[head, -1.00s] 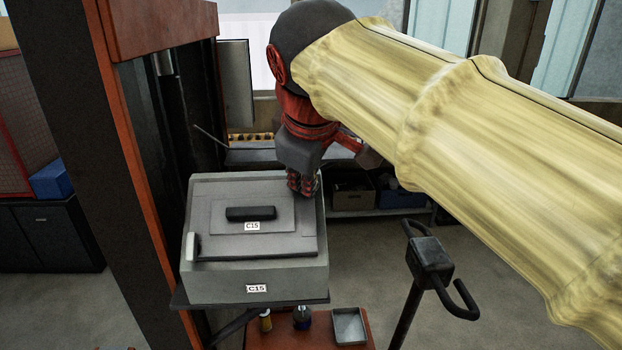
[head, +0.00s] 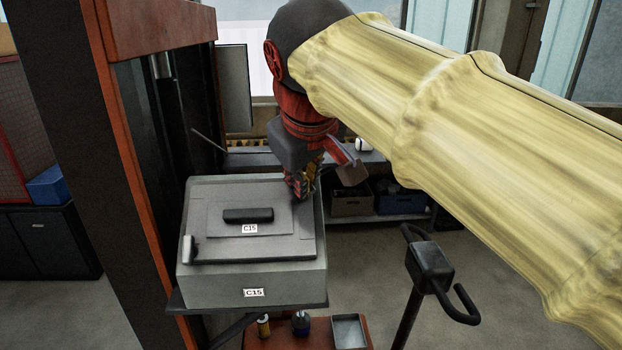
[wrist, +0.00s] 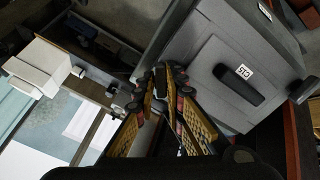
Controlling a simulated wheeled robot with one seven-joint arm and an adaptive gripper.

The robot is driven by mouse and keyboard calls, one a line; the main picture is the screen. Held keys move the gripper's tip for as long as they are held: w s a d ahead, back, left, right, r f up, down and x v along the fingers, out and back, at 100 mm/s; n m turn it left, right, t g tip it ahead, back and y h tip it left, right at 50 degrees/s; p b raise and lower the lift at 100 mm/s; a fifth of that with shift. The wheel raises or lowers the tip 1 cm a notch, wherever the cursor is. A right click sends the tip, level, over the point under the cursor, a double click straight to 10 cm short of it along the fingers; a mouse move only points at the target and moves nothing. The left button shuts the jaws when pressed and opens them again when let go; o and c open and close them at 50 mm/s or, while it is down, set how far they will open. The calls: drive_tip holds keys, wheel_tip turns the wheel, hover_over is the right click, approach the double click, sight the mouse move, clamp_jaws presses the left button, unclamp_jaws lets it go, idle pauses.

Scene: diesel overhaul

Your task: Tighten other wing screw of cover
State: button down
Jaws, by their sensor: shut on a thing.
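The grey cover (head: 270,248) is a flat plate with a black handle and a C15 label, on top of a grey box (head: 200,290). It also shows in the wrist view (wrist: 215,55). One wing screw (head: 189,249) stands upright at the cover's left edge. My gripper (head: 303,190) is at the cover's far right edge, pointing down. In the wrist view my gripper (wrist: 161,85) has its yellow-padded fingers closed together on a small dark piece at the cover's edge. This is where the other wing screw sits; the fingers mostly hide it.
The box rests on a dark shelf beside an orange and black post (head: 140,200). Below is a red-brown surface with bottles and a grey tray (head: 349,331). A black stand with a handle (head: 430,262) is at the right. A bench with bins (head: 400,198) is behind.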

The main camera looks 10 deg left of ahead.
drive_tip(key=m+b, duration=0.1)
drive_tip(key=m, duration=0.3)
drive_tip(key=shift+m, duration=0.3)
drive_tip(key=shift+m+b, duration=0.4)
drive_tip(key=shift+m, duration=0.5)
drive_tip(key=c, duration=1.7)
unclamp_jaws()
drive_tip(key=shift+p+v, duration=1.1)
drive_tip(key=shift+v, duration=1.2)
drive_tip(key=shift+f, duration=0.1)
